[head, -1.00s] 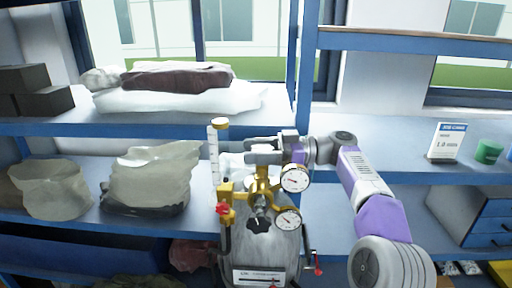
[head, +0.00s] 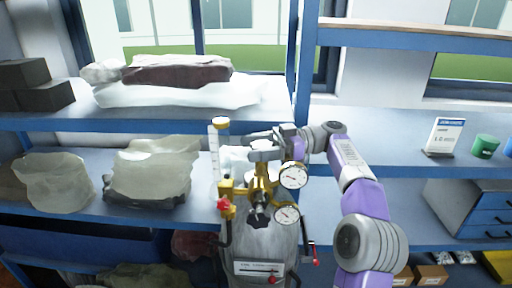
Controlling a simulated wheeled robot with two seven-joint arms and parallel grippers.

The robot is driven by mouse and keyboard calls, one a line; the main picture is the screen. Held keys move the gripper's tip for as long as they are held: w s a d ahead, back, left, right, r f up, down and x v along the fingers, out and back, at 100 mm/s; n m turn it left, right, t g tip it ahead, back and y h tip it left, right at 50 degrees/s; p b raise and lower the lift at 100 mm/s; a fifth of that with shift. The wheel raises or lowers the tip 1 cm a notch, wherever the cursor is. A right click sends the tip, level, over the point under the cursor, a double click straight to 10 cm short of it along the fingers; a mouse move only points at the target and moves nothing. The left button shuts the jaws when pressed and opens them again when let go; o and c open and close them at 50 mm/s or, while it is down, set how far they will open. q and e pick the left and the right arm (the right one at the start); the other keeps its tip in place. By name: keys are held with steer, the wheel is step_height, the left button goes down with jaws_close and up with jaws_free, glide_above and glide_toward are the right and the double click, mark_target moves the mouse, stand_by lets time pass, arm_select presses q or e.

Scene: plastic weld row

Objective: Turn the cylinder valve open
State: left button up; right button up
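A grey gas cylinder (head: 266,243) stands upright in front of the shelves, with a brass valve and regulator assembly (head: 259,183) on top. Two round gauges, an upper one (head: 293,175) and a lower one (head: 286,215), face me. A black knob (head: 258,221) sits at the front and a red knob (head: 223,204) at the left. A clear flow tube (head: 218,153) rises at the left. My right gripper (head: 256,145) reaches in from the right over the top of the valve assembly, its fingers pointing left. Whether its fingers grip the valve's top is unclear. My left gripper is out of view.
Blue shelves (head: 50,122) behind hold clear bags (head: 152,170), a wrapped bundle (head: 178,70) and dark blocks (head: 37,86). At right are a sign card (head: 444,136), a green cup (head: 485,146) and a blue drawer unit (head: 470,207). A red-tipped lever (head: 312,254) stands right of the cylinder.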

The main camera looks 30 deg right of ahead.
steer(key=shift+o, duration=1.4)
steer(key=shift+d, duration=0.1)
steer(key=p+v, duration=0.1)
steer(key=v, duration=0.6)
steer(key=shift+d, duration=0.15)
steer(key=shift+s+r+p, duration=0.1)
steer(key=shift+p, duration=0.2)
